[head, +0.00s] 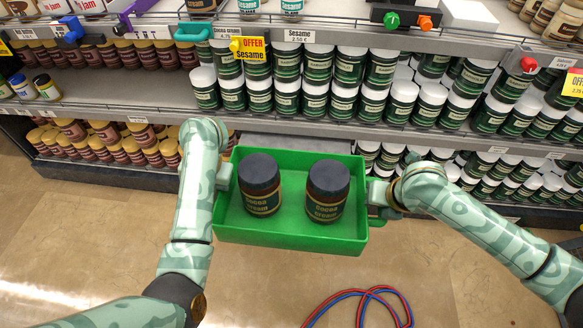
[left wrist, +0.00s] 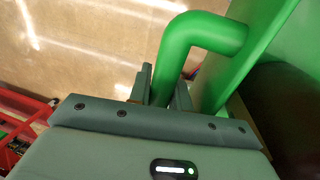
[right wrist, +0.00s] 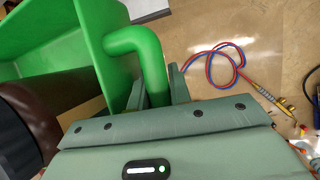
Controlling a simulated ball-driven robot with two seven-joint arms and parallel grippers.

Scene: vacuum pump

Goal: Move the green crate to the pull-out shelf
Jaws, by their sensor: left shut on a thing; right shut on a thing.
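The green crate (head: 290,238) is held level in front of the shelves, with two dark-lidded Cocoa Cream jars, a left one (head: 260,186) and a right one (head: 326,192), standing upright inside. My left gripper (head: 222,178) is shut on the crate's left handle, which shows as a green bar in the left wrist view (left wrist: 185,55). My right gripper (head: 380,193) is shut on the right handle, which shows in the right wrist view (right wrist: 148,55). The grey pull-out shelf (head: 298,143) shows just behind the crate's far rim; most of it is hidden by the crate.
Shelves behind hold rows of white-lidded green jars (head: 285,95) and brown jars (head: 95,150). A shelf edge (head: 400,132) runs above and behind the crate. Red and blue hoses (head: 365,300) lie on the floor at the front. The floor at left is clear.

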